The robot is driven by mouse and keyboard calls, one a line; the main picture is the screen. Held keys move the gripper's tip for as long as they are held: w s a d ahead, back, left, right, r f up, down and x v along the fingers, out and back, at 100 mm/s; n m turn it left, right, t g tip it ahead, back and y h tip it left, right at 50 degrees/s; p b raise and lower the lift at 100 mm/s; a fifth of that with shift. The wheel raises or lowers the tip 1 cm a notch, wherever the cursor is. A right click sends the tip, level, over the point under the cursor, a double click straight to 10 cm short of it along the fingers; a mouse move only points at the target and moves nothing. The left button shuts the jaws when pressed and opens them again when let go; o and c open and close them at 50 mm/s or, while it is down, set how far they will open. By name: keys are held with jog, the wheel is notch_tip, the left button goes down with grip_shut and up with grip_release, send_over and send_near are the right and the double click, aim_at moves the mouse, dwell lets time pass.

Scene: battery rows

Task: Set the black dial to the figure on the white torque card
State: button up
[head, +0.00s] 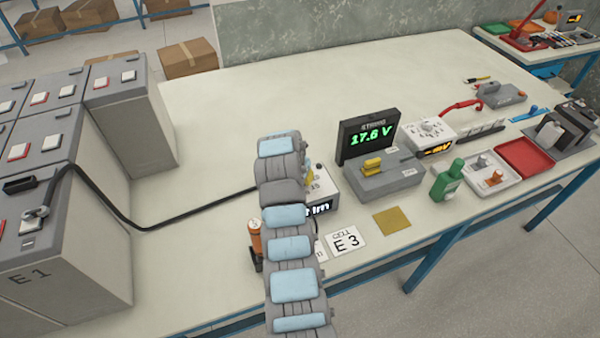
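A small grey box (325,187) stands on the bench right behind my arm. Its top shows part of a printed scale, and its front display (319,208) is lit white, with only the end of its text visible, apparently "Nm". My arm covers the box's left part, and I cannot make out the black dial. A white card (320,252) shows only a narrow strip beside my arm, its figure hidden. The white card beside it (346,240) reads "CELL E 3". My gripper is hidden behind my arm.
Grey battery cells (140,120) stand at left, with a black cable (185,215) running to the arm area. An orange-handled tool (255,238) is left of my arm. A 17.6 V display (370,136), white meter (428,131) and green bottle (446,182) stand right.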

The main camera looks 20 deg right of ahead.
jog(key=shift+f+n, duration=0.15)
jog(key=shift+n, duration=0.15)
jog(key=o, duration=1.2)
jog(key=shift+r, duration=0.25)
jog(key=shift+v, duration=3.6)
